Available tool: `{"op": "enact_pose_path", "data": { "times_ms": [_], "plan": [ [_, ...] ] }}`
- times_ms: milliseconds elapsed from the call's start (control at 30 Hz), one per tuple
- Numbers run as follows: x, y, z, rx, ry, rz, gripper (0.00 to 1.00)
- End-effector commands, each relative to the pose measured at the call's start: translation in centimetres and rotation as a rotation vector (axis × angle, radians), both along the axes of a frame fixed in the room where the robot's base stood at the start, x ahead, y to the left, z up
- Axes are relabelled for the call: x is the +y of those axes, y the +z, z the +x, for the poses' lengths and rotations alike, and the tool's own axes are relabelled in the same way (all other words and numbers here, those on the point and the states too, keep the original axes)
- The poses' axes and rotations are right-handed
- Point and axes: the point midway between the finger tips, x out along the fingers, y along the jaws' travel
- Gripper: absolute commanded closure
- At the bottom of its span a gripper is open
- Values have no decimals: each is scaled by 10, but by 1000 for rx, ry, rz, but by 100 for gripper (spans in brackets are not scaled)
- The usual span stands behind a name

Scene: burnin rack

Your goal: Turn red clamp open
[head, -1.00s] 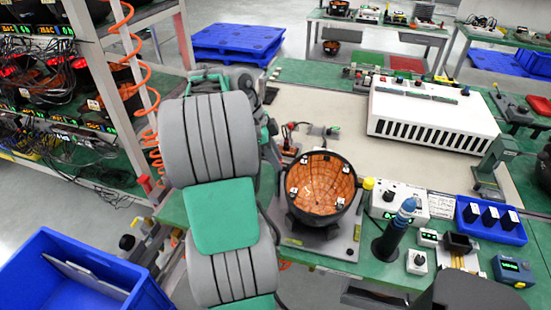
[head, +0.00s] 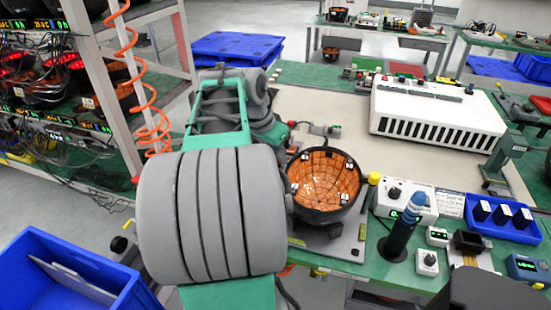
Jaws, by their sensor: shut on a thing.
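The red clamp (head: 291,124) shows as a small red part at the left end of the pale bench mat, behind the black bowl-shaped fixture. Only a little of it is visible. My arm reaches over from the near left, and its wrist ends right beside the clamp. My gripper (head: 282,136) is small and mostly hidden by my own arm there. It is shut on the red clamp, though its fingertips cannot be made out. How far the clamp is turned cannot be told.
The black fixture with a copper-coloured inside (head: 325,180) stands close right of my arm. A white slotted box (head: 438,110) is at the back right. A blue-topped post (head: 403,228) and a blue tray (head: 520,228) stand right. A rack (head: 110,105) and blue bin (head: 70,285) lie left.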

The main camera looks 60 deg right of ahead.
Motion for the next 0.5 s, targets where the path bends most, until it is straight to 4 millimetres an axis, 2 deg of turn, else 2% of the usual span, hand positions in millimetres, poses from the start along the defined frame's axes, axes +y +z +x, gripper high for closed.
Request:
{"op": "enact_pose_path", "data": {
  "times_ms": [500],
  "plan": [
    [0, -2, -4, -1, 418, -1, 100]
  ]
}}
